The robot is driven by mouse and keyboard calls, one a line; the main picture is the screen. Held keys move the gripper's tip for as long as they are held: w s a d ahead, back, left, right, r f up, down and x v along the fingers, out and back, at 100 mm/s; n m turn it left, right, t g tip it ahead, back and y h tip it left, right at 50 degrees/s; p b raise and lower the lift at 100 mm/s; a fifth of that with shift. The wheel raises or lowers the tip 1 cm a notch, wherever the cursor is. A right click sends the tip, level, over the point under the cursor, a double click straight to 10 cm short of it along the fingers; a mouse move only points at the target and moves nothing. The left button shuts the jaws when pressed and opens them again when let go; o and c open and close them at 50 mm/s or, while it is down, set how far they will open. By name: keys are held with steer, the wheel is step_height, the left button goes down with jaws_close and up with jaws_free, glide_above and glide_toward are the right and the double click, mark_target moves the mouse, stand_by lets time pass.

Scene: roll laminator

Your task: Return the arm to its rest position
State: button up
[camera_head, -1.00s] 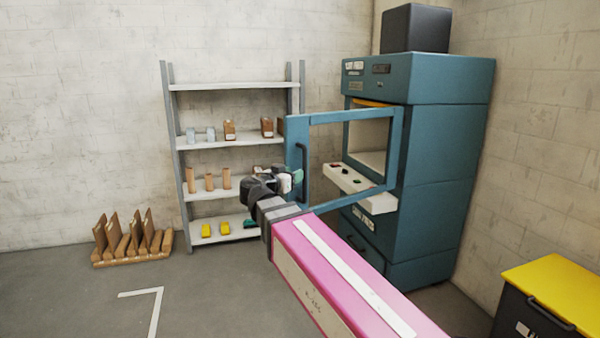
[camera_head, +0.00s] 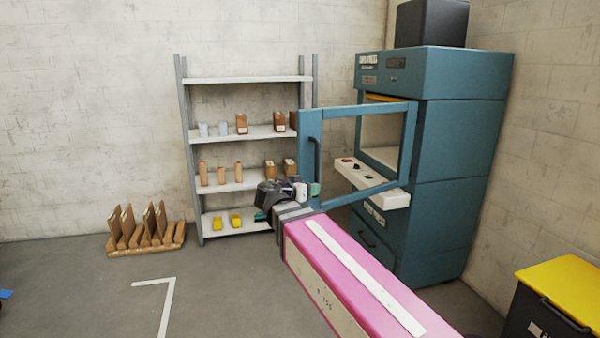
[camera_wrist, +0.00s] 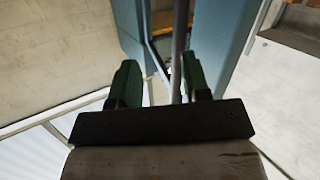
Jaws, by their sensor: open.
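My pink arm (camera_head: 350,275) reaches in from the bottom of the head view. It ends in a dark wrist and my gripper (camera_head: 308,190), in front of the lower left part of the laminator's door. In the wrist view my gripper (camera_wrist: 160,82) is open, with its two green fingers apart and nothing clamped. A grey bar, seemingly the door handle (camera_wrist: 181,50), shows between the fingers. I cannot tell whether it touches them. The blue-framed door (camera_head: 365,109) stands swung open from the teal laminator (camera_head: 445,150). Its black handle (camera_head: 317,155) is just above my gripper in the head view.
A grey shelf rack (camera_head: 245,80) with small blocks and cylinders stands behind my gripper. A wooden rack (camera_head: 145,240) sits on the floor at left. A black bin with a yellow lid (camera_head: 565,285) is at lower right. The left floor is mostly clear.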

steer(key=s+d+f+n+g+y, duration=0.1)
steer(key=d+f+n+g+y, duration=0.15)
steer(key=d+f, duration=0.45)
steer(key=s+d+f+n+g+y, duration=0.1)
steer(key=d+f+g, duration=0.3)
steer(key=f, duration=0.7)
steer(key=s+d+f+n+g+y, duration=0.1)
steer(key=s+d+f+g+y, duration=0.1)
steer(key=f, duration=0.6)
steer(key=s+d+f+n+g+y, duration=0.2)
steer(key=s+d+f+g+y, duration=0.1)
steer(key=f, duration=0.6)
steer(key=s+d+y, duration=0.1)
steer(key=s+y, duration=0.1)
steer(key=s, duration=0.1)
steer(key=shift+s+f, duration=0.15)
steer(key=shift+s, duration=0.15)
